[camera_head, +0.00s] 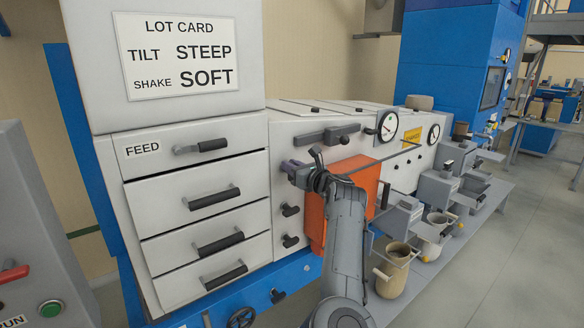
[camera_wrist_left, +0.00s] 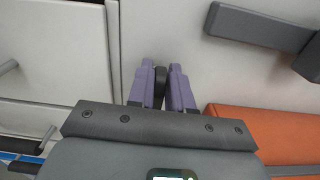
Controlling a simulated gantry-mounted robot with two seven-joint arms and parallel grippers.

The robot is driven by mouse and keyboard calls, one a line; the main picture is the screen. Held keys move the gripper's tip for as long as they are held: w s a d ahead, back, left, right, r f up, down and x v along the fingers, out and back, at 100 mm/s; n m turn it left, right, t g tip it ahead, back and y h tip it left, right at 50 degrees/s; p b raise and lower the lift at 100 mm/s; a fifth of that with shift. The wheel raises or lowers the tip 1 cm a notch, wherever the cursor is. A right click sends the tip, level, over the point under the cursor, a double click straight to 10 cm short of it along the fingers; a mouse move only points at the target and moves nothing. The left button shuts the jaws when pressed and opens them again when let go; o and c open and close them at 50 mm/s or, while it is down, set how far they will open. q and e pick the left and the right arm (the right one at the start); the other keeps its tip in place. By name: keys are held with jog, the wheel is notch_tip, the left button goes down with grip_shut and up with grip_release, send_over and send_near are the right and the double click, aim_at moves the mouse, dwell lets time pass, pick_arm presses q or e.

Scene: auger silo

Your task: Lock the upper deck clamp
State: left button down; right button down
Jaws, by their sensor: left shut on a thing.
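My left gripper (camera_head: 291,167) is at the pale front panel, left of the orange box. In the left wrist view its purple fingers (camera_wrist_left: 167,86) are shut on a small dark handle (camera_wrist_left: 160,80) that stands out from the panel. In the head view the gripper hides this handle. Two similar dark clamp handles show below it on the panel, an upper one (camera_head: 290,210) and a lower one (camera_head: 290,241). I cannot tell which deck the held handle belongs to. My right gripper is not in view.
A drawer cabinet marked FEED (camera_head: 208,146) stands left, under a lot card (camera_head: 180,54) reading TILT STEEP, SHAKE SOFT. The orange box (camera_head: 358,170) is close to the right of my gripper. A dark bar lever (camera_head: 327,135) is above. Containers (camera_head: 393,272) stand at lower right.

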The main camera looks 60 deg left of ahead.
pick_arm(q)
jog(key=shift+w+m, duration=0.1)
jog(key=shift+m, duration=0.4)
jog(key=shift+w+a+f+m+p, duration=0.1)
jog(key=shift+w+f+m+p, duration=0.5)
jog(key=shift+m, duration=2.15)
jog(key=shift+s+d+f+m+p, duration=0.1)
jog(key=shift+m+p, duration=1.05)
jog(key=shift+m, duration=1.65)
jog(key=shift+w+a+f+m+p, duration=0.1)
jog(key=shift+w+f+m+p, duration=0.5)
jog(key=shift+m, duration=2.15)
jog(key=shift+s+r, duration=0.25)
jog(key=shift+r, duration=0.05)
jog(key=c, duration=1.2)
grip_release()
jog(key=shift+o, duration=0.2)
jog(key=d, duration=1.1)
jog(key=shift+w, duration=0.4)
